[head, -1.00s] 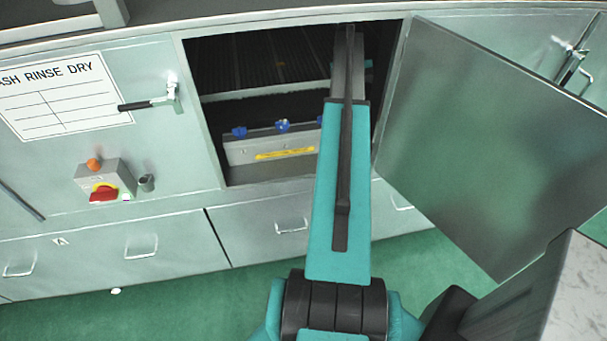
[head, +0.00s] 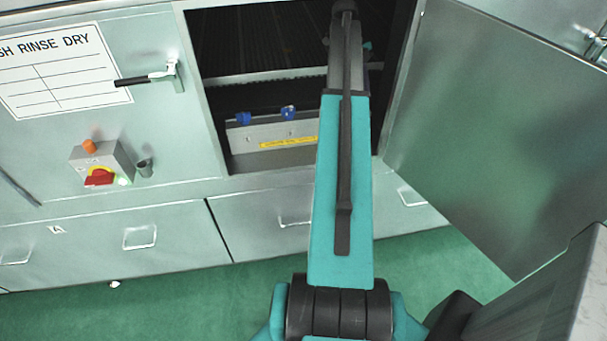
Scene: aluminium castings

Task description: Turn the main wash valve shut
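Inside the open cabinet, two blue valve handles show in the head view: a left one (head: 244,118) and a right one (head: 289,112). They sit on top of a grey metal box (head: 245,142) with a yellow label (head: 288,143). The label is too small to read, and I cannot tell which handle is the main wash valve. My teal arm crosses in front of the opening and covers the right part of the box. My gripper is hidden behind my arm, so its fingers and its distance from the handles do not show.
The cabinet door (head: 490,130) stands open at the right, close to my arm. At the left are a lever handle (head: 150,77), a sign (head: 62,70) and a switch box with a red knob (head: 100,177). A slatted rack (head: 255,45) lies above the valves.

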